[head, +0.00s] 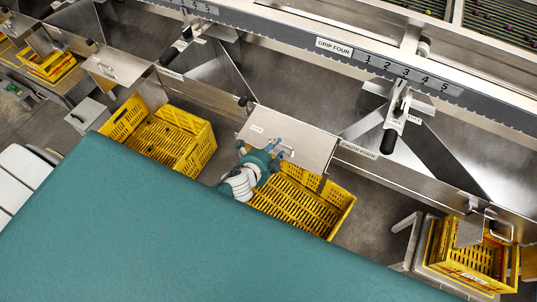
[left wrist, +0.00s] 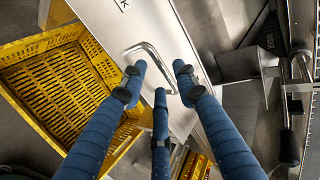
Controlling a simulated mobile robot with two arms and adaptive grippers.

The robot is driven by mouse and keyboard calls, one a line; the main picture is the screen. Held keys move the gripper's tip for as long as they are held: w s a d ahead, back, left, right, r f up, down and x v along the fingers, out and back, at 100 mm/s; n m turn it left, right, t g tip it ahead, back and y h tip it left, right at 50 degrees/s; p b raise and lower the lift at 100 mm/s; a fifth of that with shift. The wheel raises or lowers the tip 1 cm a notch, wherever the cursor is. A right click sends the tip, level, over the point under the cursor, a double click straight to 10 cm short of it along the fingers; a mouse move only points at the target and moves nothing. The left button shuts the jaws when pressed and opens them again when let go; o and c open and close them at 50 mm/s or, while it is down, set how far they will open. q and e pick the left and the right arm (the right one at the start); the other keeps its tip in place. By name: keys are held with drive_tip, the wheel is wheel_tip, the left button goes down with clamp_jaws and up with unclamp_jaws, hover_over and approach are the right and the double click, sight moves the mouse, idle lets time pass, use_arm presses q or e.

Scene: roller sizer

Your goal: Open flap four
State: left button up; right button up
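The flap (head: 300,140) is a flat metal panel with a bent bar handle, at the chute labelled four in the middle of the head view. It stands in front of the chute's end, above a yellow crate (head: 300,208). In the left wrist view the flap (left wrist: 165,20) shows with its handle (left wrist: 152,50). My left gripper (head: 265,162) is at the flap's handle. Its three blue fingers (left wrist: 160,75) are spread around the handle, with gaps between the tips. I cannot tell whether any finger touches it. My right gripper is not in view.
More yellow crates stand left (head: 160,140) and right (head: 470,258) of the middle one. A lever with a black grip (head: 389,140) stands over the chute behind the flap. A neighbouring flap (head: 115,65) is up left. Grey floor lies between the crates.

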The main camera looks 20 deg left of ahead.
use_arm(q)
drive_tip(key=v, duration=0.7)
drive_tip(key=shift+d+r, duration=0.15)
drive_tip(key=shift+r, duration=0.05)
drive_tip(key=shift+s+f, duration=0.1)
drive_tip(key=s+a+f+n+g+b, duration=0.1)
drive_tip(key=s+a+f+n+g, duration=0.15)
drive_tip(key=s+f, duration=0.4)
drive_tip(key=s+a+f+n+g, duration=0.1)
drive_tip(key=s+f+n, duration=0.2)
drive_tip(key=f, duration=0.7)
drive_tip(key=s+a+f+n+g+b, duration=0.1)
drive_tip(key=s+f+n+g, duration=0.1)
drive_tip(key=s+f, duration=0.45)
drive_tip(key=s+f+n+g, duration=0.1)
drive_tip(key=s+f+n, duration=0.1)
drive_tip(key=s+f, duration=0.2)
drive_tip(key=s+d+f+n+g, duration=0.1)
drive_tip(key=s+f, duration=0.4)
drive_tip(key=s, duration=0.6)
drive_tip(key=s+f+n+g+b, duration=0.1)
drive_tip(key=s+f+n+g, duration=0.2)
drive_tip(key=s+f+n, duration=0.2)
drive_tip(key=s, duration=0.2)
drive_tip(key=shift+s+d, duration=0.25)
drive_tip(key=shift+d, duration=0.1)
drive_tip(key=shift+n, duration=0.25)
